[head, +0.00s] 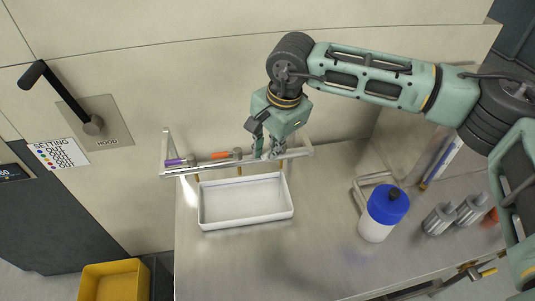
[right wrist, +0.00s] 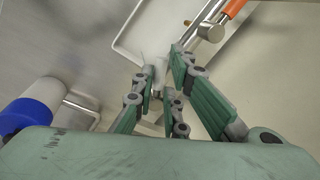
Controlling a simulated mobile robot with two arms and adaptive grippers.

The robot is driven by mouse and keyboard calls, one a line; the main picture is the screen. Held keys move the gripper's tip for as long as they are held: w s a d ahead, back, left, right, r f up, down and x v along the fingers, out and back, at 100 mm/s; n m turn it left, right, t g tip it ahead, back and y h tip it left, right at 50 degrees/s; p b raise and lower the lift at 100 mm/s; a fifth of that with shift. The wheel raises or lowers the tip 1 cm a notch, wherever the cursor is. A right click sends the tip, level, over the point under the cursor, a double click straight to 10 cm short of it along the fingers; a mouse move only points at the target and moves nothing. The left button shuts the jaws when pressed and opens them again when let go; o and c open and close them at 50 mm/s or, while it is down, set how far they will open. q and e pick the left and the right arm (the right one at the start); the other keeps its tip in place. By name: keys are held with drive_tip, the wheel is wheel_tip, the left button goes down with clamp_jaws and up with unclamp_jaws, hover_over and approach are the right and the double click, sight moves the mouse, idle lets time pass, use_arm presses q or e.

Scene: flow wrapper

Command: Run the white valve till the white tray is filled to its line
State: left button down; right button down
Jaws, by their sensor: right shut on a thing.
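The white tray (head: 285,213) sits on the steel bench under a rail (head: 205,166) of valves. Its rim also shows at the top of the right wrist view (right wrist: 122,48). My right gripper (head: 268,152) is at the right part of the rail, shut on the white valve (right wrist: 160,70). In the right wrist view a pale part of that valve shows between the fingertips; the head view mostly hides it. My left gripper is not in view.
An orange-handled valve (head: 221,155) and a purple-handled one (head: 175,162) are on the rail to the left. A white bottle with a blue cap (head: 388,206) and grey metal cylinders (head: 438,219) stand at right. A yellow bin (head: 115,281) is below left. The front bench is clear.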

drive_tip(key=shift+s+d+f+n+g+y+b, duration=0.1)
drive_tip(key=shift+s+d+n+g+y+b, duration=0.4)
drive_tip(key=shift+n+b, duration=0.95)
drive_tip(key=shift+w+d+n+g+h+b, duration=0.2)
drive_tip(key=shift+d+n+b, duration=0.55)
drive_tip(key=shift+n, duration=1.4)
drive_tip(key=shift+s+d+f+n+g+y+b, duration=0.1)
drive_tip(key=shift+s+d+n+g+b, duration=0.2)
drive_tip(key=shift+d+n+b, duration=1.05)
drive_tip(key=shift+w+a+r+n+p, duration=0.1)
drive_tip(key=shift+a+n+p, duration=0.2)
drive_tip(key=shift+a+n, duration=0.3)
drive_tip(key=c, duration=1.8)
unclamp_jaws()
drive_tip(key=shift+d, duration=0.2)
drive_tip(key=shift+c, duration=0.2)
drive_tip(key=shift+a+r, duration=0.1)
drive_tip(key=shift+a, duration=0.05)
